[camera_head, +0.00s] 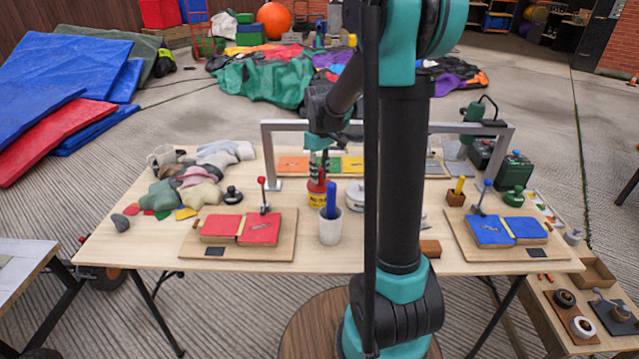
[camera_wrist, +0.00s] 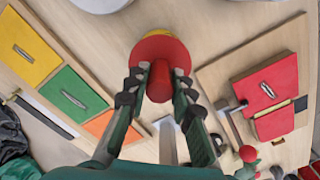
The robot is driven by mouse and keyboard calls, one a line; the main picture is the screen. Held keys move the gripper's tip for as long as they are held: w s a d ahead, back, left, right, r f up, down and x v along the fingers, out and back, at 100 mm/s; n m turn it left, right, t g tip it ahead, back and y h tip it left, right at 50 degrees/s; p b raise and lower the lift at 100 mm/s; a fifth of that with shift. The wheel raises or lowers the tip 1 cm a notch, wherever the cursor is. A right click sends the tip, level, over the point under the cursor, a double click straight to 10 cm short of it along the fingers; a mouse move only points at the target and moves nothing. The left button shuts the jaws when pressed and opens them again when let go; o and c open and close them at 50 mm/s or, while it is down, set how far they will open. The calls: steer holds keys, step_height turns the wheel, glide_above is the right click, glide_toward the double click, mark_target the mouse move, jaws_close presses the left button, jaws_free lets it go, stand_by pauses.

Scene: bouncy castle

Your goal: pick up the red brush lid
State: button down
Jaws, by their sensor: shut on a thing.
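The red brush lid (camera_wrist: 158,48) shows in the wrist view as a round red disc with a red knob. My gripper (camera_wrist: 160,84) is shut on that knob, one finger on each side. A yellow edge of the glue pot (camera_wrist: 178,47) shows just past the lid. In the head view the red and yellow pot (camera_head: 317,200) stands upright on the table. My gripper (camera_head: 322,160) is directly above it, with the red lid (camera_head: 316,172) between them, partly hidden. I cannot tell whether the lid still touches the pot.
A white cup (camera_head: 330,231) with a blue stick stands just in front of the pot. Coloured panels (camera_head: 294,164) lie behind. My arm hides the table's middle right.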

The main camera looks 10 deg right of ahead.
step_height(320, 180, up, 20)
stand_by(0.6)
steer(key=c, duration=1.8)
jaws_free()
jaws_close()
